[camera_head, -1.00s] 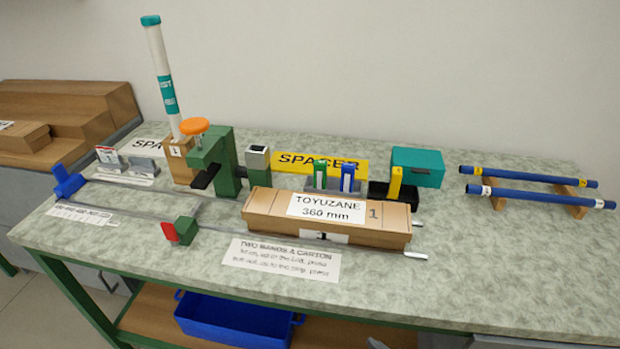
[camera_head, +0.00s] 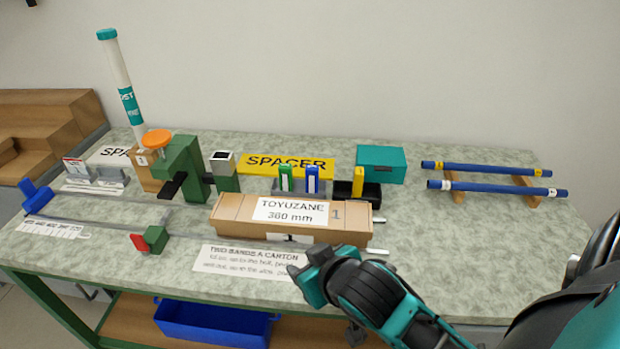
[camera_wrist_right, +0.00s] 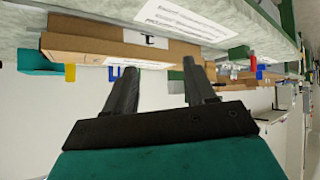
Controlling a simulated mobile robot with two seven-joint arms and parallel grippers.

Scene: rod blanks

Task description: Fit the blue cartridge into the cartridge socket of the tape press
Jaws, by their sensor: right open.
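The blue cartridge (camera_head: 312,180) stands upright in a grey holder (camera_head: 291,192), beside a green cartridge (camera_head: 285,178), behind the long carton. The green press (camera_head: 183,165) with an orange knob stands left of them. A green post with a grey, dark-topped block (camera_head: 222,164) is next to it; I cannot tell which part is the cartridge socket. My right gripper (camera_head: 308,284) is in front of the carton at the table's front edge. In the right wrist view its fingers (camera_wrist_right: 158,75) are apart with nothing between them. My left gripper is not in view.
The long carton (camera_head: 345,222) lies between my right gripper and the cartridges. A black bin (camera_head: 371,194) with a yellow piece (camera_head: 359,180) and a teal box (camera_head: 381,163) stand right of the cartridges. Blue rods (camera_head: 495,188) lie on a rack at right. The right tabletop is mostly clear.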

